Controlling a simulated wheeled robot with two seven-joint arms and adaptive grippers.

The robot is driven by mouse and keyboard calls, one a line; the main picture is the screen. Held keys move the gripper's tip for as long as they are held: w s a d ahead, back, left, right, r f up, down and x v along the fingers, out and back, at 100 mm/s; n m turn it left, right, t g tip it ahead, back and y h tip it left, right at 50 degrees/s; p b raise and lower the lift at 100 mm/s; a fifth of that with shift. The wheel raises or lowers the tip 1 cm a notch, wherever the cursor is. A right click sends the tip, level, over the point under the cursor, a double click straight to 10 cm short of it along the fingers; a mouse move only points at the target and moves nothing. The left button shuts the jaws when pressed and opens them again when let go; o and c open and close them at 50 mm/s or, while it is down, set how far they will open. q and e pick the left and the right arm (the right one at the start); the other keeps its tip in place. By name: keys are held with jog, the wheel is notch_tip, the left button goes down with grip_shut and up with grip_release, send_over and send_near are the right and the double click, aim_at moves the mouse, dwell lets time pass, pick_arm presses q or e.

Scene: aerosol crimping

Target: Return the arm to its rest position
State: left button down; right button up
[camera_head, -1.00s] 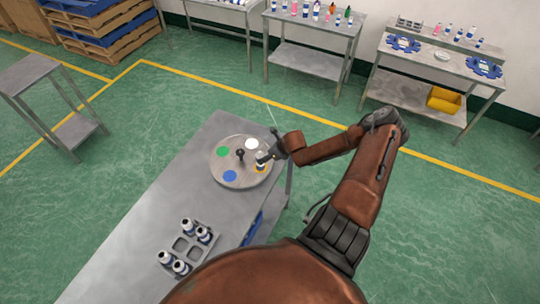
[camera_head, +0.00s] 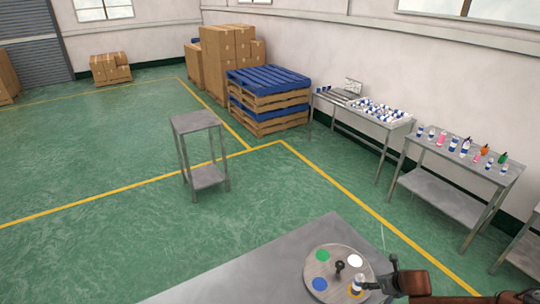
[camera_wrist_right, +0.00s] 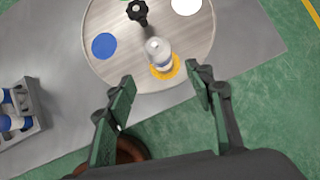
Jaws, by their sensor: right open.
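My right arm enters the head view at the lower right. Its gripper (camera_head: 373,286) is beside a small white bottle (camera_head: 357,284) on the yellow spot of a round turntable (camera_head: 322,254). In the right wrist view the gripper (camera_wrist_right: 160,75) is open, with its two green-padded fingers spread and nothing between them. The bottle (camera_wrist_right: 158,52) stands just beyond the fingertips on the yellow spot. The turntable (camera_wrist_right: 180,68) also has blue and white spots and a black centre knob; a green spot shows in the head view. My left gripper is not in view.
A grey table (camera_head: 240,274) carries the turntable. A rack with bottles (camera_wrist_right: 38,128) stands at left in the wrist view. A small side table (camera_head: 195,122), stacked pallets (camera_head: 268,100) and benches with bottles (camera_head: 445,195) stand farther off. Green floor between them is clear.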

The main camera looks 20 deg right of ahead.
jog(key=s+a+f+m+y, duration=0.15)
jog(key=a+f+m, duration=0.25)
jog(key=a+m, duration=0.55)
jog(key=s+a+f+m, duration=0.2)
jog(key=a+f+m, duration=0.15)
jog(key=a, duration=1.15)
jog(key=s+r+m+g+h, duration=0.1)
jog(key=s+r+m+g, duration=0.1)
jog(key=s+m, duration=0.75)
jog(key=s+r+m+g+h, duration=0.1)
jog(key=s+r+m, duration=0.35)
jog(key=m, duration=0.85)
notch_tip(320, 180, down, 40)
jog(key=s+a+g+b, duration=0.1)
jog(key=s+b, duration=0.1)
jog(key=b, duration=0.9)
jog(key=s+f+b, duration=0.3)
jog(key=s+f, duration=0.3)
jog(key=f, duration=0.4)
jog(key=s+f+n+g+b, duration=0.1)
jog(key=s+f+b, duration=0.2)
jog(key=s+f, duration=0.4)
jog(key=s+f+b, duration=0.4)
jog(key=s+f, duration=0.2)
jog(key=f, duration=0.7)
jog(key=shift+s+a+f+g, duration=0.25)
jog(key=shift+f+g, duration=0.05)
jog(key=shift+f, duration=0.1)
jog(key=shift+y, duration=0.25)
